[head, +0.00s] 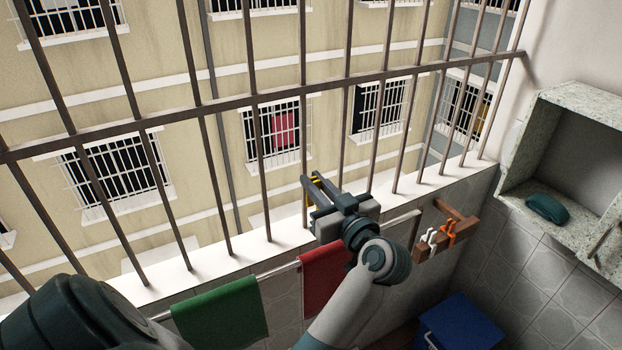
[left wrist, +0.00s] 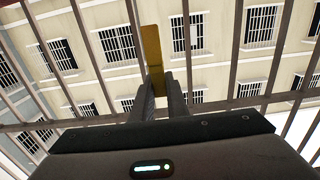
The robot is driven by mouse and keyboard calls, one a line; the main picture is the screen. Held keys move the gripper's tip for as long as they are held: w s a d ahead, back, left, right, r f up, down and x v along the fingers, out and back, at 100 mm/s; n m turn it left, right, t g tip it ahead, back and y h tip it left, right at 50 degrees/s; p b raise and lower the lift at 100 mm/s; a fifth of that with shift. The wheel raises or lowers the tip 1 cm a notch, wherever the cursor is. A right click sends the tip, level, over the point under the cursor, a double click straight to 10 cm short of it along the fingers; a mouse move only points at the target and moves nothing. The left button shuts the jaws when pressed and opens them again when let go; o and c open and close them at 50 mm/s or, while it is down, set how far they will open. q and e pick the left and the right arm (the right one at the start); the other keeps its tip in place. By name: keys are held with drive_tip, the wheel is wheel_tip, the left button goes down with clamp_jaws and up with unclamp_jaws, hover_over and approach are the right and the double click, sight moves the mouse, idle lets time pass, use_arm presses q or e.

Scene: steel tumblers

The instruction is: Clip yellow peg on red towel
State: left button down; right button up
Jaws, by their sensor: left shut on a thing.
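My left gripper (head: 318,190) is shut on the yellow peg (head: 306,190). The peg sticks out from between the fingertips in the left wrist view (left wrist: 152,55). In the head view the gripper shows above the rail, close in front of the window bars. The red towel (head: 318,285) hangs over a pale rail below it in the picture, partly hidden by my left arm. The peg and the towel are apart. My right gripper is not in view.
A green towel (head: 225,308) hangs on the same rail (head: 278,270) to the left. White pegs (head: 428,240) and an orange peg (head: 449,234) sit on a wooden holder (head: 432,250) at right. Window bars (head: 300,85) stand behind. A blue bin (head: 460,325) is below.

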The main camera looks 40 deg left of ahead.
use_arm(q)
drive_tip(key=shift+v, duration=1.15)
drive_tip(key=shift+f+b+v, duration=0.2)
drive_tip(key=shift+b+v, duration=1.8)
drive_tip(key=shift+v, duration=1.2)
drive_tip(key=shift+f+b, duration=0.35)
drive_tip(key=shift+f, duration=1.05)
drive_tip(key=shift+f+b, duration=0.35)
drive_tip(key=shift+f, duration=0.85)
drive_tip(key=c, duration=1.7)
unclamp_jaws()
drive_tip(key=shift+o, duration=0.2)
